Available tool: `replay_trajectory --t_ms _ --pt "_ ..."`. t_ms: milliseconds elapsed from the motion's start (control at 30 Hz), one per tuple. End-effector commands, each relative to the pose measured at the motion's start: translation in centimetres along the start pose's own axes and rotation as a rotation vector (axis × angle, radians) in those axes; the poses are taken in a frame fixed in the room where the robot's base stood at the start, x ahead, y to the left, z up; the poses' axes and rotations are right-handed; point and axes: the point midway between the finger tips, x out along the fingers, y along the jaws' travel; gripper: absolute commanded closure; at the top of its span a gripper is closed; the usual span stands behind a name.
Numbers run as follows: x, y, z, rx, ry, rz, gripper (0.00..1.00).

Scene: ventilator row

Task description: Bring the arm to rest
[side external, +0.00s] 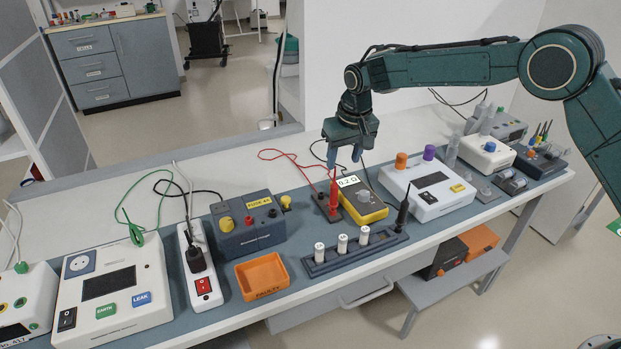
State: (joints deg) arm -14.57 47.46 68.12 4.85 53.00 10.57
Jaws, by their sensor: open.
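My arm reaches in from the right in the side external view. My gripper (345,157) points down over the middle of the bench, with its fingers apart. The red probe (334,194) stands upright in a small dark holder (324,208) just below the left finger. The probe's top is close to that finger, and I cannot tell whether they touch. Nothing shows held between the fingers. The yellow meter (364,207) reads "0.2 Ω" and lies just right of the probe.
A rack (350,254) holds several white fuses and a black probe (402,210). An orange tray (262,277) and a blue-grey tester (247,226) stand left. A white unit (429,190) with orange and purple knobs stands right. Red and black cables cross the bench behind.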

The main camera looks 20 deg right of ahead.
Motion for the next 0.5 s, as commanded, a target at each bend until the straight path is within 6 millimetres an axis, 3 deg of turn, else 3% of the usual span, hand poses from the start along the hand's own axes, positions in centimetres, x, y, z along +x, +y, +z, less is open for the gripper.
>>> replay_trajectory --t_ms 267,500 --pt "-5.1 1.8 1.2 0.003 0.028 -0.006 0.51" --pt "-10.8 4.2 3.9 0.003 0.058 -0.012 0.51"
